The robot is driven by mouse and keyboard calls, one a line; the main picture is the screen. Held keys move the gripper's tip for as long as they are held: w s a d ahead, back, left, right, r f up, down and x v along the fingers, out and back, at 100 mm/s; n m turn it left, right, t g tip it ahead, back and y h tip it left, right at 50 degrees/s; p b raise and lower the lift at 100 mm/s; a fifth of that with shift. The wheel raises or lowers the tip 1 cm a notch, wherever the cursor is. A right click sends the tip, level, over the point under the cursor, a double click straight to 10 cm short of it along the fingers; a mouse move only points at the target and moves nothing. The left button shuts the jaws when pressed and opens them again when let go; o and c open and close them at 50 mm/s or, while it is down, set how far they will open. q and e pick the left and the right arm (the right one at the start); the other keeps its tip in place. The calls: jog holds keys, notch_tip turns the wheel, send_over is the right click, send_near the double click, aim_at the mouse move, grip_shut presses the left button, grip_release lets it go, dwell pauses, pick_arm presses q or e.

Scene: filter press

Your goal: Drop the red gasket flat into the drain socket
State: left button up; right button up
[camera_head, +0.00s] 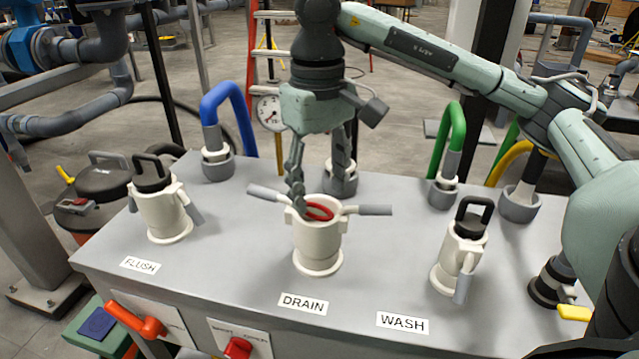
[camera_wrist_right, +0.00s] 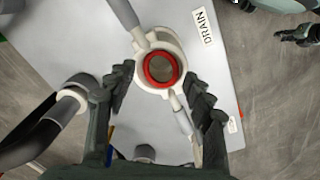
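The red gasket (camera_head: 319,211) is a ring inside the mouth of the white drain socket (camera_head: 318,245), behind the DRAIN label. In the right wrist view the gasket (camera_wrist_right: 161,68) looks flat and roughly centred within the socket's rim (camera_wrist_right: 138,68). The socket stands upright with its two grey lever arms spread outward. My right gripper (camera_head: 320,192) is above the socket, pointing down. In the wrist view its fingers (camera_wrist_right: 164,93) are wide apart, with nothing held between them. How deep the gasket sits is hard to tell.
The capped FLUSH socket (camera_head: 163,212) stands left and the capped WASH socket (camera_head: 460,255) right. Behind are a blue hose (camera_head: 232,105), a green hose (camera_head: 455,135) and a pressure gauge (camera_head: 269,110). The grey tabletop (camera_head: 225,235) is clear between the sockets.

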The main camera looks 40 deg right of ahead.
jog(key=shift+o, duration=1.1)
jog(key=shift+r, duration=0.1)
notch_tip(320, 180, up, 12)
jog(key=shift+a, duration=0.1)
